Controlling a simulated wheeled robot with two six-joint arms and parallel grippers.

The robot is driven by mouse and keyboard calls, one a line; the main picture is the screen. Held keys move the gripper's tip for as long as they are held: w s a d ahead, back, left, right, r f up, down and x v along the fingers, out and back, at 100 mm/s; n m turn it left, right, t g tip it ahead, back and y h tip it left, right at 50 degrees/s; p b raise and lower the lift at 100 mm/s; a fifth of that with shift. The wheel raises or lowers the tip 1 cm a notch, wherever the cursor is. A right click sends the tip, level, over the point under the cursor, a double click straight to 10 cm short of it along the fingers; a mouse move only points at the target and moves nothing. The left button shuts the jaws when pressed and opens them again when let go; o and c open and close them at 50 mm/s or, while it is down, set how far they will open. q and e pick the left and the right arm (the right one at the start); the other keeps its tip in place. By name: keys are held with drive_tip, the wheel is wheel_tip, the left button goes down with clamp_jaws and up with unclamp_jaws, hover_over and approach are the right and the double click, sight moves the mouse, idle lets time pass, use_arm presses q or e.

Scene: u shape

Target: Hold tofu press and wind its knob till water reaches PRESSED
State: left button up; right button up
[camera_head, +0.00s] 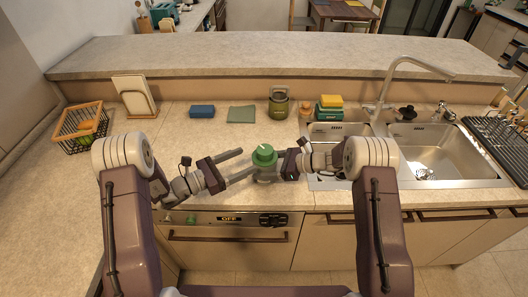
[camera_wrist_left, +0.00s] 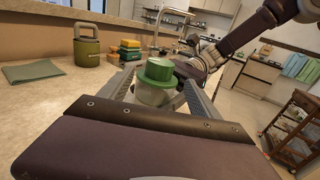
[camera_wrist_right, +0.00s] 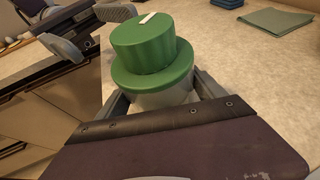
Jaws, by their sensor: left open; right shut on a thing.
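The tofu press has a green stepped knob (camera_head: 264,155) with a white mark on top, over a pale, translucent body (camera_wrist_left: 153,95). It stands upright near the counter's front edge. In the right wrist view the knob (camera_wrist_right: 152,52) fills the upper middle. My right gripper (camera_head: 284,165) is shut on the press body from the right, below the knob. My left gripper (camera_head: 237,165) is open, its fingers pointing at the press from the left; in the left wrist view the press shows between and beyond the fingers. The water level and any PRESSED mark cannot be made out.
Behind the press are a blue block (camera_head: 202,111), a folded green cloth (camera_head: 241,114), a green canister (camera_head: 279,103) and stacked sponges (camera_head: 330,107). The sink (camera_head: 430,160) lies right. A wire basket (camera_head: 82,127) stands far left. The counter left of the press is clear.

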sight(264, 151)
use_arm(q)
drive_tip(key=x, duration=0.8)
drive_tip(key=shift+w+d, duration=0.1)
drive_tip(key=shift+d, duration=0.2)
drive_tip(key=c, duration=1.4)
drive_tip(key=shift+m+g+h, duration=0.3)
drive_tip(key=shift+g, duration=0.1)
drive_tip(key=m+g+h, duration=0.1)
drive_tip(key=g, duration=0.1)
drive_tip(key=shift+w+m+g, duration=0.15)
drive_tip(key=shift+m+g, duration=0.15)
drive_tip(key=shift+m, duration=0.1)
drive_tip(key=shift+m+g+h, duration=0.3)
drive_tip(key=shift+m+g, duration=0.8)
drive_tip(key=shift+g, duration=0.6)
drive_tip(key=shift+m+g+h, duration=0.3)
drive_tip(key=shift+m+g, duration=0.8)
drive_tip(key=shift+g, duration=0.9)
drive_tip(key=shift+m, duration=0.3)
drive_tip(key=o, duration=1.4)
